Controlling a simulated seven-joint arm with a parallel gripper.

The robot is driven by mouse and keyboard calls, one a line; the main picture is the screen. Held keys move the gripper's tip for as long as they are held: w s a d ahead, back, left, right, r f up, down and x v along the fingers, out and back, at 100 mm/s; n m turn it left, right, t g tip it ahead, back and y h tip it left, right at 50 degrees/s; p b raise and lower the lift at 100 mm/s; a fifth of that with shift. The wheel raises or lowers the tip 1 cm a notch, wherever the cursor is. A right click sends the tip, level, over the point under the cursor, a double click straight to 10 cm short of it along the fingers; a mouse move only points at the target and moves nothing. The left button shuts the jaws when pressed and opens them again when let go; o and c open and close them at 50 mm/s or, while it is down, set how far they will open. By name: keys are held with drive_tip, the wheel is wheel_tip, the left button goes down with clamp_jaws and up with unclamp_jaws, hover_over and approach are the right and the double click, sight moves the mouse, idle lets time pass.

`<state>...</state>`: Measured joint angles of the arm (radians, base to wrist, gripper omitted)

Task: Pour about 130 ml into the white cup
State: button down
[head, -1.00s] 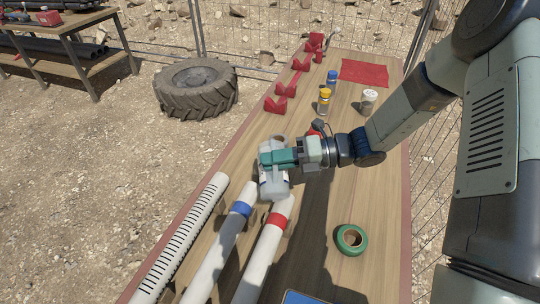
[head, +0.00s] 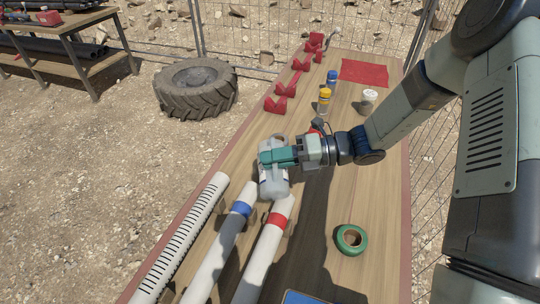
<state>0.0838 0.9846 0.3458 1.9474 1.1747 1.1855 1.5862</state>
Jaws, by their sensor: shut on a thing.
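My gripper (head: 279,158) is shut on a pale grey-white container (head: 273,183), held over the near-middle of the bench by the ends of the white pipes. The gripper's teal fingers cover its upper part, and its opening and contents are hidden. I cannot tell how far it is tilted. A small whitish cup (head: 368,104) stands upright on the right side of the bench, apart from the gripper and behind the arm's wrist. What is in it is too small to tell.
A bottle with a yellow cap (head: 324,101) and one with a blue cap (head: 332,78) stand left of the cup. White pipes (head: 225,246) and green tape (head: 351,240) lie nearer.

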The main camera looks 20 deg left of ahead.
sight(276, 189)
drive_tip(key=shift+s+d+r+n+t, duration=0.15)
drive_tip(key=shift+s+d+r+n, duration=0.1)
drive_tip(key=shift+s+n, duration=0.15)
drive_tip(key=shift+s+d+r+n+t, duration=0.15)
drive_tip(key=shift+s+d+n, duration=0.15)
drive_tip(key=shift+s, duration=0.2)
drive_tip(key=shift+s+d+f+n+y, duration=0.1)
drive_tip(key=shift+s+n+y, duration=0.3)
drive_tip(key=shift+n, duration=0.2)
drive_tip(key=shift+s+f+n+t, duration=0.25)
drive_tip(key=shift+n+t, duration=0.05)
drive_tip(key=shift+n, duration=0.6)
drive_tip(key=shift+d, duration=0.1)
drive_tip(key=shift+s+d+f+n+y, duration=0.25)
drive_tip(key=shift+s+f+n+y, duration=0.25)
drive_tip(key=shift+n, duration=0.5)
drive_tip(key=s+f+n, duration=0.1)
drive_tip(key=f+n, duration=0.1)
drive_tip(key=s+d+f+n, duration=0.1)
drive_tip(key=s+n, duration=0.1)
drive_tip(key=shift+d+f+t+y, duration=0.15)
drive_tip(key=shift+f+t+y, duration=0.15)
drive_tip(key=shift+f, duration=0.05)
drive_tip(key=shift+s+d+f+n, duration=0.1)
drive_tip(key=shift+s+f+n, duration=0.1)
drive_tip(key=shift+n, duration=0.45)
drive_tip(key=shift+s+d+f+n, duration=0.1)
drive_tip(key=shift+s+n, duration=0.1)
drive_tip(key=shift+n, duration=0.45)
